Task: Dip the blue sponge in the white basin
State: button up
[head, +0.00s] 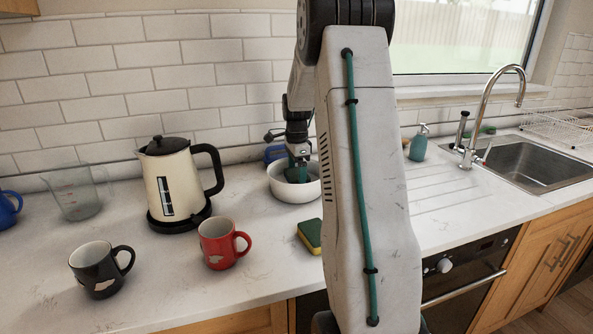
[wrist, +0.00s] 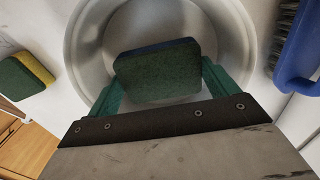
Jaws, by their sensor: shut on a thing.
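The white basin (head: 283,190) stands on the counter behind my arm in the head view. It fills the upper middle of the wrist view (wrist: 84,45). My gripper (head: 297,172), with teal fingers, points down into the basin. In the wrist view my gripper (wrist: 160,88) is shut on the blue sponge (wrist: 158,68), which has a dark green scouring face and a blue edge. The sponge is within the basin's rim as seen from above. I cannot tell whether it touches the bottom.
A yellow-green sponge (head: 309,235) lies in front of the basin. A blue brush (wrist: 297,45) lies right beside the basin in the wrist view. A kettle (head: 172,185), red mug (head: 215,245) and black mug (head: 95,270) stand left. A soap dispenser (head: 419,145) and sink (head: 500,170) are right.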

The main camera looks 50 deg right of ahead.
jog(key=shift+f, duration=1)
jog(key=shift+f, duration=0.1)
dwell(0.5)
jog(key=shift+r, duration=5.35)
